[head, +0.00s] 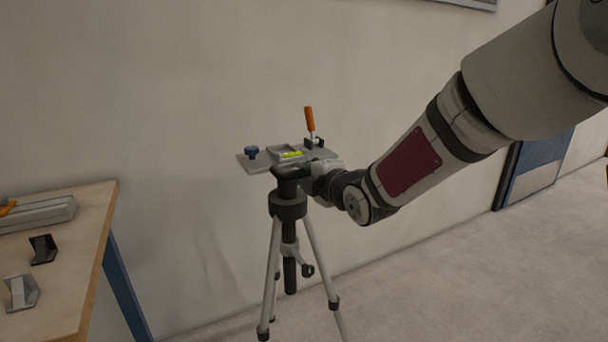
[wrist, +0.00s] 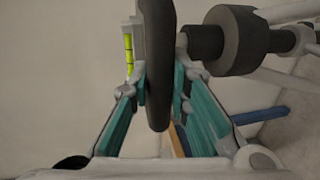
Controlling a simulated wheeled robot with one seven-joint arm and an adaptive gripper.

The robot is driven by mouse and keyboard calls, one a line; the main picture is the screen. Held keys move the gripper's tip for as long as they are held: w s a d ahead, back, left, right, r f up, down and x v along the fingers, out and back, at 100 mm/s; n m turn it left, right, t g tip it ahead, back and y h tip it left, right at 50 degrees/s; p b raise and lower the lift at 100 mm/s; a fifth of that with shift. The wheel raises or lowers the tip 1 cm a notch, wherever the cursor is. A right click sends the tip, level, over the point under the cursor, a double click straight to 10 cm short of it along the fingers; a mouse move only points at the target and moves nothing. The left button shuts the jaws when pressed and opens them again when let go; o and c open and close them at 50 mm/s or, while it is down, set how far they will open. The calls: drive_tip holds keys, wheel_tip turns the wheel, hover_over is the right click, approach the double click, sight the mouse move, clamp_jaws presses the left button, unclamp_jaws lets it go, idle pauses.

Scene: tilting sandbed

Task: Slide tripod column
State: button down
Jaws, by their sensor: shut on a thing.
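The tripod (head: 288,205) stands upright by the wall in the head view, legs spread. Its dark column (head: 290,275) shows below the collar, between the legs. A short dark stretch shows above the collar, under the dark head (head: 287,172). A grey plate (head: 258,164) with a yellow-green level (head: 292,155) sits on top. My gripper (head: 312,178) reaches in from the right at the head. In the wrist view my gripper (wrist: 160,90) has its teal pads either side of the dark head (wrist: 158,40), shut on it. The collar (wrist: 235,40) lies just right of it.
The plate carries a blue knob (head: 251,151) and an orange-handled clamp (head: 310,120). A wooden table (head: 75,250) stands at the left with a grey block (head: 40,213) and small brackets on it. The floor right of the tripod is clear.

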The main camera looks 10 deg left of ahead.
drive_tip(key=shift+d+f, duration=0.1)
drive_tip(key=shift+f, duration=0.55)
drive_tip(key=c, duration=1.5)
unclamp_jaws()
drive_tip(key=shift+r, duration=0.1)
drive_tip(key=v, duration=1.2)
drive_tip(key=shift+r, duration=0.1)
drive_tip(key=shift+d, duration=0.1)
